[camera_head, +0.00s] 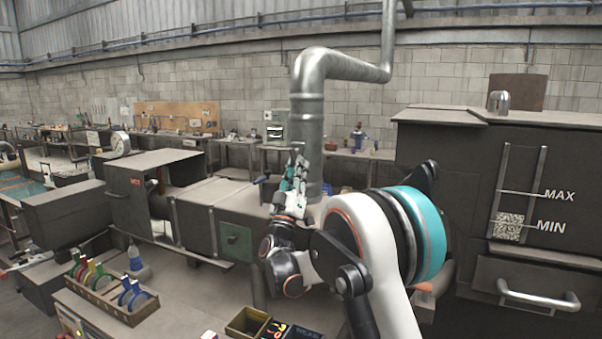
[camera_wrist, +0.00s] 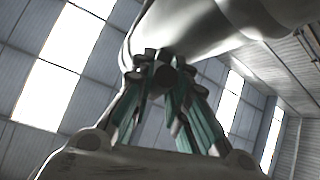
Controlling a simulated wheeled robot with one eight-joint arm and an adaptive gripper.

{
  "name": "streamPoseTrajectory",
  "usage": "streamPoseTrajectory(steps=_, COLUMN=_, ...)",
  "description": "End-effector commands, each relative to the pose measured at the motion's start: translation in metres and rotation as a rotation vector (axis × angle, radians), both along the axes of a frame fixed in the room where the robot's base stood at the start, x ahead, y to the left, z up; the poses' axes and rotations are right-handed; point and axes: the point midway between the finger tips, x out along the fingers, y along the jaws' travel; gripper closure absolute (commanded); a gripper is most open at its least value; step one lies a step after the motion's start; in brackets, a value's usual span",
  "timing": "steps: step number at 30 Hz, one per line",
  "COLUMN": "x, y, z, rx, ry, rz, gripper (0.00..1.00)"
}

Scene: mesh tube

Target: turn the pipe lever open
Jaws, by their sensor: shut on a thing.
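The grey metal pipe (camera_head: 309,85) rises in the middle of the head view and bends to the right at its top. My gripper (camera_head: 297,163) is raised against the left front of the pipe's upright part. The lever is mostly hidden by my gripper there. In the wrist view, the teal fingers of my gripper (camera_wrist: 163,78) close together on a small dark, round-ended part, apparently the lever (camera_wrist: 165,74). It sits just under the pale pipe (camera_wrist: 195,28). How far the lever is turned cannot be made out.
A dark furnace-like cabinet (camera_head: 440,165) with MAX and MIN marks stands at the right. A bench with a tray of coloured rings (camera_head: 97,290) lies at the lower left. A grey machine (camera_head: 240,205) stands left of the pipe.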

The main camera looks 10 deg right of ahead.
Motion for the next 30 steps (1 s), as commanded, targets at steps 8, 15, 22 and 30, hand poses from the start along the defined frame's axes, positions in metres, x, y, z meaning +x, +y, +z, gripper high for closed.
streamPoseTrajectory(steps=8, x=0.0059, y=0.0087, z=-0.0036, rx=0.159, ry=-0.115, rz=0.001, gripper=1.00)
streamPoseTrajectory(steps=15, x=0.0082, y=0.0122, z=-0.0034, rx=0.237, ry=-0.171, rz=0.002, gripper=1.00)
streamPoseTrajectory(steps=22, x=0.0091, y=0.0130, z=-0.0031, rx=0.263, ry=-0.192, rz=0.001, gripper=1.00)
streamPoseTrajectory(steps=30, x=0.0092, y=0.0131, z=-0.0028, rx=0.266, ry=-0.193, rz=0.001, gripper=1.00)
